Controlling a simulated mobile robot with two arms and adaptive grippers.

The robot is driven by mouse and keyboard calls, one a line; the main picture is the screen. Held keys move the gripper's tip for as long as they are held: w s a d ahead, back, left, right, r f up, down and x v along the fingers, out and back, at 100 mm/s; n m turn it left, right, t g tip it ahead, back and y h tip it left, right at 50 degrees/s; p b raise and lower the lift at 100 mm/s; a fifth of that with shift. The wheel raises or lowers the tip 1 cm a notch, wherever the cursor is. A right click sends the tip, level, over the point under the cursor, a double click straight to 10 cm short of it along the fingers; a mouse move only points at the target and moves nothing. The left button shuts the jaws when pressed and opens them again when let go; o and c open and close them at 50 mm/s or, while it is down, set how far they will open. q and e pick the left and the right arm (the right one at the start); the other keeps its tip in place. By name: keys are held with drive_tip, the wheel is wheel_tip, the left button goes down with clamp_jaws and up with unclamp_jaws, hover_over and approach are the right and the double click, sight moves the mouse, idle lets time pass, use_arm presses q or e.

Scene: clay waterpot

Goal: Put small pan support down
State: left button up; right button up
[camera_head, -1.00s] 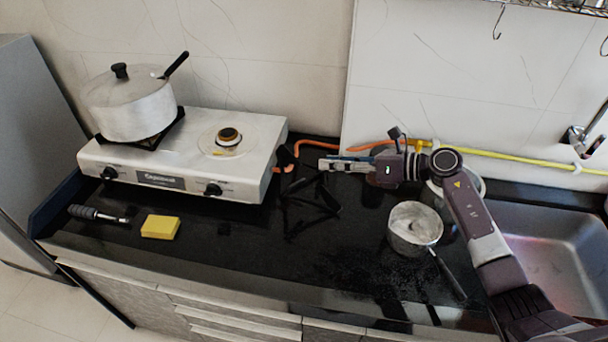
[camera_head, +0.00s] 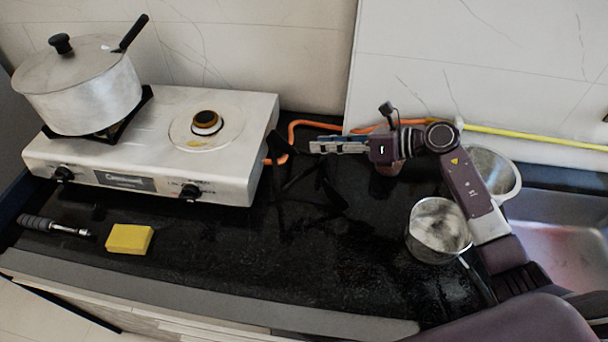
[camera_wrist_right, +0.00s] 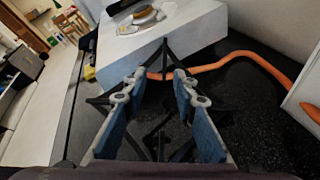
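The small pan support (camera_head: 300,185) is a black metal frame with several thin arms. It lies on the dark counter just right of the stove. It also shows in the right wrist view (camera_wrist_right: 165,130), below and between the fingers. My right gripper (camera_head: 314,147) points left above the support's far side. In the right wrist view its two blue-padded fingers (camera_wrist_right: 158,82) stand well apart with no support clamped between them. The white two-burner stove (camera_head: 225,175) has a bare right burner (camera_head: 207,122). My left gripper is not in view.
A lidded pot (camera_head: 85,95) sits on the left burner. A yellow sponge (camera_head: 129,239) and a dark-handled tool (camera_head: 50,226) lie in front. A metal saucepan (camera_head: 438,230) and the sink (camera_head: 560,240) are at right. An orange hose (camera_head: 310,124) runs behind.

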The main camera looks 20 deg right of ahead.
sight(295, 150)
drive_tip(key=x, duration=0.3)
drive_tip(key=f+b+x, duration=0.1)
drive_tip(key=x, duration=0.1)
drive_tip(key=b+x, duration=0.1)
drive_tip(key=x, duration=0.2)
drive_tip(key=shift+d+f, duration=0.1)
drive_tip(key=shift+f, duration=0.35)
drive_tip(key=shift+w+a+f, duration=0.15)
drive_tip(key=shift+w+a, duration=0.15)
drive_tip(key=shift+w, duration=0.05)
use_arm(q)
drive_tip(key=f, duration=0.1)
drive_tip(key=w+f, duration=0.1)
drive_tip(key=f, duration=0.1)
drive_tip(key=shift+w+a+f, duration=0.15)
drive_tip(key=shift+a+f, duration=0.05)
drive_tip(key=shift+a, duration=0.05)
use_arm(e)
drive_tip(key=shift+s, duration=0.1)
drive_tip(key=shift+d, duration=0.1)
clamp_jaws()
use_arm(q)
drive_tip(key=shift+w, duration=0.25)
